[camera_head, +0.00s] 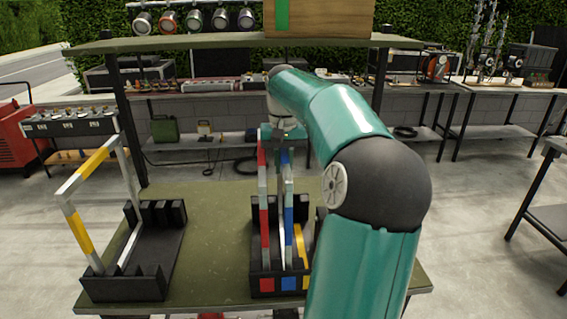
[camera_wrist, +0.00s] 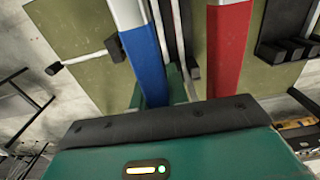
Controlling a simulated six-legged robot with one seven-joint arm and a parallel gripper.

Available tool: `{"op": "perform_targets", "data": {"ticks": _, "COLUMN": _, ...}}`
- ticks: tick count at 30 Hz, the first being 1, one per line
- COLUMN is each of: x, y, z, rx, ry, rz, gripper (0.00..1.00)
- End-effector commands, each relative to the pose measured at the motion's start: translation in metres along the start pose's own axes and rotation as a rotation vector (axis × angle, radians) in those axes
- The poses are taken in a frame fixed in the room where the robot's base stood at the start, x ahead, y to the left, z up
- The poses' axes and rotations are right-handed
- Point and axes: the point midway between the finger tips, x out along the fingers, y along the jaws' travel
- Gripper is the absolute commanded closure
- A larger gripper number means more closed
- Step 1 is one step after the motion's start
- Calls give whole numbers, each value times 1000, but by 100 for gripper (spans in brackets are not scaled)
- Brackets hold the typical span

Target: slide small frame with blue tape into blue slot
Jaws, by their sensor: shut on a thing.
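The small frame with blue tape (camera_head: 288,205) stands upright in the head view, its lower end at the black slotted rack (camera_head: 262,262). Its blue-taped bar (camera_wrist: 143,55) is left of centre in the wrist view. My gripper (camera_head: 281,132) is shut on this frame at its upper part; the fingertips are mostly hidden. The blue slot label (camera_head: 289,284) is on the rack's front, between a red and a yellow label. The frame is in line with the blue slot, but I cannot tell how deep it sits.
A red-taped frame (camera_head: 263,200) stands in the rack just left of the blue one; it also shows in the wrist view (camera_wrist: 229,45). A yellow-taped frame (camera_head: 78,232) leans in another black holder (camera_head: 130,288) at left. An overhead shelf (camera_head: 200,42) spans the back.

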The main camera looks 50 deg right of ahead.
Motion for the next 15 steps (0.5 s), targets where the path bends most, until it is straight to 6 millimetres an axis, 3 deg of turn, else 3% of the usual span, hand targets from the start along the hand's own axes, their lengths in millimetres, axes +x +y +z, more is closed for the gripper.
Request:
{"op": "perform_targets", "data": {"ticks": 7, "x": 3, "y": 0, "z": 0, "rx": -1, "ry": 0, "rz": 1, "gripper": 100}}
{"op": "perform_targets", "data": {"ticks": 8, "x": 3, "y": 0, "z": 0, "rx": 0, "ry": 0, "rz": 1, "gripper": 82}}
{"op": "perform_targets", "data": {"ticks": 11, "x": 3, "y": 0, "z": 0, "rx": 0, "ry": 0, "rz": 1, "gripper": 62}}
{"op": "perform_targets", "data": {"ticks": 15, "x": 3, "y": 0, "z": 0, "rx": 0, "ry": 0, "rz": 0, "gripper": 58}}
